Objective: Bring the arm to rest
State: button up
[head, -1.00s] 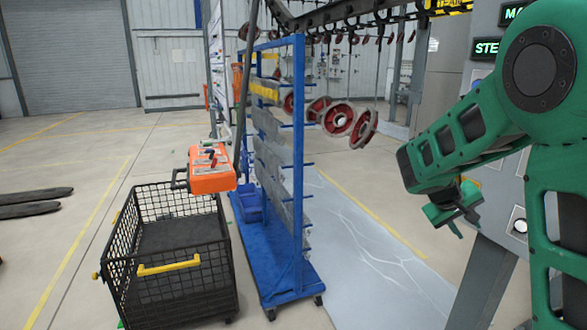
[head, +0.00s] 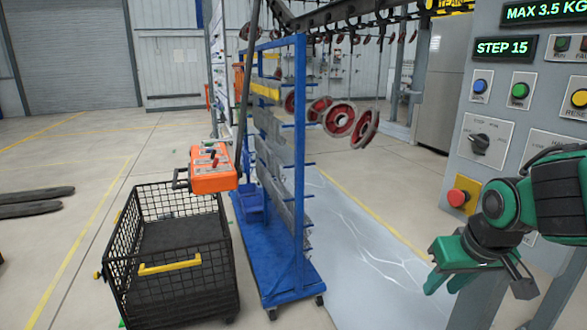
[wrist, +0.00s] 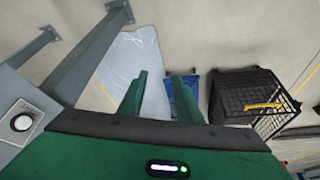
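My green gripper (head: 444,285) hangs low in front of the control panel's lower part, at the right of the head view. In the wrist view its two green fingers (wrist: 162,85) are parted, with only pale floor and part of the blue rack between them. It holds nothing. My arm is folded at the right edge of the head view, and part of it is cut off.
The grey control panel (head: 462,150) with buttons stands close by my arm. A blue rack (head: 299,150) with grey parts stands mid-view. A black wire cart (head: 200,275) and an orange pendant (head: 212,181) are left of it. Red wheel-like parts (head: 338,119) hang behind.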

jog(key=s+d+f+m+g, duration=0.1)
jog(key=s+d+m+g, duration=0.1)
jog(key=s+d, duration=0.3)
jog(key=s+d+m+g, duration=0.2)
jog(key=s+d+m, duration=0.2)
jog(key=s, duration=0.7)
jog(key=shift+s+d+f, duration=0.4)
jog(key=shift+d, duration=0.65)
